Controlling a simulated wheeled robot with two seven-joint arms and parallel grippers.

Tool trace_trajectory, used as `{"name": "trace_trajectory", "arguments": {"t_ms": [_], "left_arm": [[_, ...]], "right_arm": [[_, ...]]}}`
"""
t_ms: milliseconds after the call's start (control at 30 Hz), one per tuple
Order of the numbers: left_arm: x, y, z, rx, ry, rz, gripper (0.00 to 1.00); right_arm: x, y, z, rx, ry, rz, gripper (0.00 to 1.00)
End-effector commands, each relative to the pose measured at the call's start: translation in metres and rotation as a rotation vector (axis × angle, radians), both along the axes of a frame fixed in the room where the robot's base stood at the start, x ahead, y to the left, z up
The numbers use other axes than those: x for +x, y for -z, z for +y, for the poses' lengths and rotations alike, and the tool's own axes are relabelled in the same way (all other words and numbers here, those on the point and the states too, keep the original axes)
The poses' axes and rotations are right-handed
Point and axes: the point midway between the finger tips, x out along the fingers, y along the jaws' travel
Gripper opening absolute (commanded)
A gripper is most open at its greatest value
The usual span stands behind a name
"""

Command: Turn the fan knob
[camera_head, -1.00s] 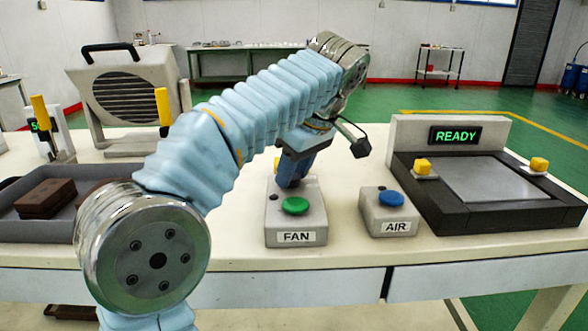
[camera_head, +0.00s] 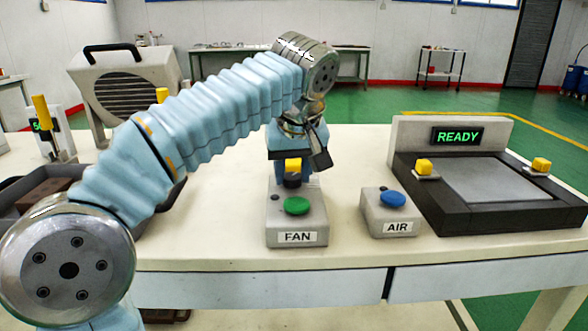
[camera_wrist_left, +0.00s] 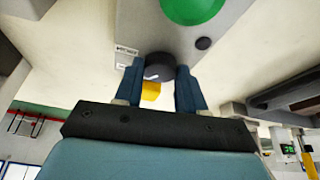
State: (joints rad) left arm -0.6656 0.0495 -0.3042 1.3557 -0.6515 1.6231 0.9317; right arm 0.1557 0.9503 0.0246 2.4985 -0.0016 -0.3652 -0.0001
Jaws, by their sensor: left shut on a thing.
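The grey fan box (camera_head: 297,240) stands on the table with a FAN label and a green button (camera_head: 297,205). Behind the button is the dark fan knob (camera_head: 291,181); in the left wrist view the knob (camera_wrist_left: 159,69) shows a short white mark. My left gripper (camera_head: 292,178) points down over the back of the box. Its blue fingers (camera_wrist_left: 160,76) are on either side of the knob, shut on it. A yellow part (camera_wrist_left: 151,91) shows just beyond the knob between the fingers. My right gripper is not in view.
The AIR box (camera_head: 386,224) with a blue button stands right of the fan box. Further right is a dark press-like station (camera_head: 440,216) with a READY display. A grey tray (camera_head: 160,220) lies at left, partly behind my arm. A beige fan unit (camera_head: 125,85) stands behind.

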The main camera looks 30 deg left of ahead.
Motion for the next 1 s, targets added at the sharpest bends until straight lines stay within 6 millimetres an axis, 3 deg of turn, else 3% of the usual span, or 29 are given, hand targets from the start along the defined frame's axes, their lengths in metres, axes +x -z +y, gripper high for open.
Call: {"name": "trace_trajectory", "arguments": {"t_ms": [600, 1000], "left_arm": [[-0.003, -0.001, 0.005, -0.003, 0.575, 0.005, 0.09], [-0.002, 0.0, 0.007, -0.003, 0.852, 0.004, 0.09]], "right_arm": [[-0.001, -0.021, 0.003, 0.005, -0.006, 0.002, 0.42], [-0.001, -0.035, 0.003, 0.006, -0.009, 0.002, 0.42]]}}
